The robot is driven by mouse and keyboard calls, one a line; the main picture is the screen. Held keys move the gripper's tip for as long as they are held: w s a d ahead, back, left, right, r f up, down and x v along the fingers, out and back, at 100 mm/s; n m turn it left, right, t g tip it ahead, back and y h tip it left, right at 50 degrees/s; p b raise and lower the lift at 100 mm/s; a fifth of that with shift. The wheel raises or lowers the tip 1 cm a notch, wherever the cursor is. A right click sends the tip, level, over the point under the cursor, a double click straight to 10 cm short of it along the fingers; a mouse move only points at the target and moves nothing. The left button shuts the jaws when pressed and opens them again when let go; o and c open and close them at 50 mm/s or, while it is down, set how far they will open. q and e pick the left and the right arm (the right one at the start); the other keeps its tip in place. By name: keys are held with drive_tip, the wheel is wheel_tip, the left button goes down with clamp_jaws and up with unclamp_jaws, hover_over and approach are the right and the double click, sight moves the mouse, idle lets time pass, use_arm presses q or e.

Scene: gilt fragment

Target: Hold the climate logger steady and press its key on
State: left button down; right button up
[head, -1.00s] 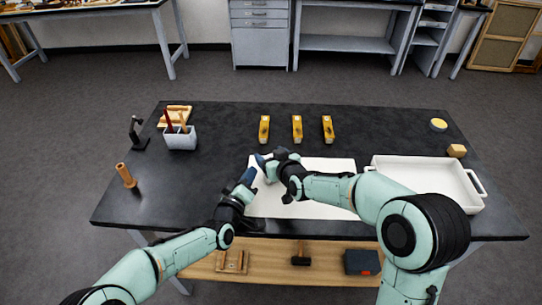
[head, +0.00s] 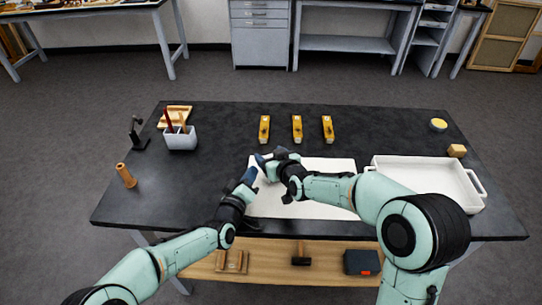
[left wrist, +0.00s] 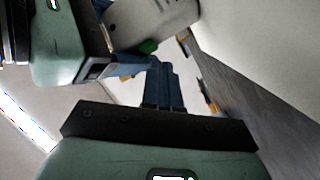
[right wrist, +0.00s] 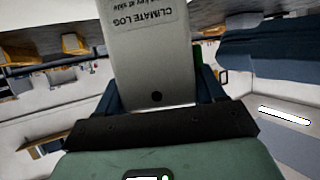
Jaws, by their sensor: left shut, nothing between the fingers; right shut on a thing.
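The climate logger (right wrist: 150,50) is a pale grey block with dark printed lettering, upside down in the right wrist view. My right gripper (head: 264,160) is shut on it and holds it above the work table. The logger also shows in the left wrist view (left wrist: 155,22), with a green key (left wrist: 148,47) on its side. My left gripper (head: 249,176) is shut and empty. Its fingertips (left wrist: 160,64) are close to the green key; I cannot tell whether they touch. In the head view the logger is mostly hidden by my right gripper.
A white mat (head: 320,208) lies under my arms on the black table (head: 220,125). A white tray (head: 425,160) stands at the right.

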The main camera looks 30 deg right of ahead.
use_arm(q)
drive_tip(key=shift+d, duration=0.3)
drive_tip(key=shift+s+d, duration=0.25)
drive_tip(key=shift+d, duration=0.6)
idle(0.8)
drive_tip(key=shift+a, duration=0.1)
drive_tip(key=shift+a+r, duration=0.15)
drive_tip(key=shift+a, duration=0.8)
drive_tip(key=shift+w+a, duration=0.15)
drive_tip(key=shift+a, duration=0.35)
drive_tip(key=shift+w+a, duration=0.15)
drive_tip(key=shift+a, duration=2.55)
